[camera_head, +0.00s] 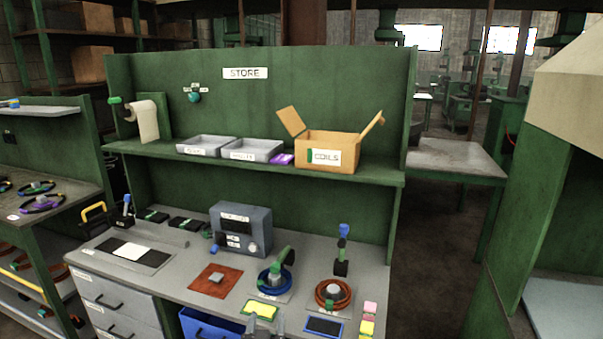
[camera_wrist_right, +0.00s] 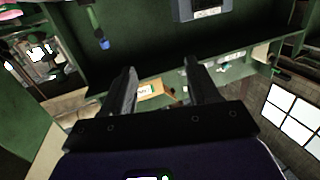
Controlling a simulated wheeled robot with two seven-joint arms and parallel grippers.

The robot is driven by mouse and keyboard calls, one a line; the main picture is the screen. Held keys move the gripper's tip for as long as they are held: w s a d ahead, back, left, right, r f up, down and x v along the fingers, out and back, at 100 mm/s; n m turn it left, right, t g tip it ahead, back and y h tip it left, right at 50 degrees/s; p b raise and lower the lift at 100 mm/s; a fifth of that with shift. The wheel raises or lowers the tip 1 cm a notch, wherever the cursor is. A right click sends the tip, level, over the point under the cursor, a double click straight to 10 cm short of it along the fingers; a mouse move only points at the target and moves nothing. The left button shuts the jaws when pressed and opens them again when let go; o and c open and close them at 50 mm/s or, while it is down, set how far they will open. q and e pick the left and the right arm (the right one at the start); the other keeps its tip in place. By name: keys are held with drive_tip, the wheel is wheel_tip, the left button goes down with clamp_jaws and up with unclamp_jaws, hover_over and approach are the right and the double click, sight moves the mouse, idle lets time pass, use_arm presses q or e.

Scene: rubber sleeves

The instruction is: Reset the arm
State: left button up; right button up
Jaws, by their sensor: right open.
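My right gripper (camera_head: 266,325) shows at the bottom edge of the head view, in front of the workbench's near edge, with only its fingertips visible. In the right wrist view my right gripper (camera_wrist_right: 160,75) has its two dark fingers well apart, with nothing between them. The cardboard box (camera_wrist_right: 150,89) shows far beyond the fingers in that view. My left gripper is in neither view.
The workbench (camera_head: 185,280) holds a grey-blue device (camera_head: 240,228), a red mat (camera_head: 208,288), a blue coil (camera_head: 268,281) and an orange coil (camera_head: 332,295). Its shelf (camera_head: 380,174) bears grey trays and the COILS box (camera_head: 325,153). A blue bin (camera_head: 205,325) sits below the front edge.

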drive_tip(key=s+d+f+g+y, duration=0.1)
drive_tip(key=d+f+g, duration=0.4)
drive_tip(key=f, duration=0.6)
drive_tip(key=s+d+f+g+y, duration=0.1)
drive_tip(key=d+f+g, duration=0.1)
drive_tip(key=d+f, duration=0.65)
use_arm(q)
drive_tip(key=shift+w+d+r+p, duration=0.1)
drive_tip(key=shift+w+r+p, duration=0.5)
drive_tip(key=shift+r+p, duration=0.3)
use_arm(e)
drive_tip(key=s+d+f+m+g+y, duration=0.1)
drive_tip(key=s+f+g, duration=0.4)
drive_tip(key=s, duration=0.7)
drive_tip(key=s+d+f+m+g+y, duration=0.1)
drive_tip(key=s+d+f+g, duration=0.2)
drive_tip(key=s+f, duration=0.7)
drive_tip(key=s+g, duration=0.1)
drive_tip(key=s, duration=0.1)
drive_tip(key=shift+s+d+g+y, duration=0.3)
drive_tip(key=shift+s+g, duration=0.1)
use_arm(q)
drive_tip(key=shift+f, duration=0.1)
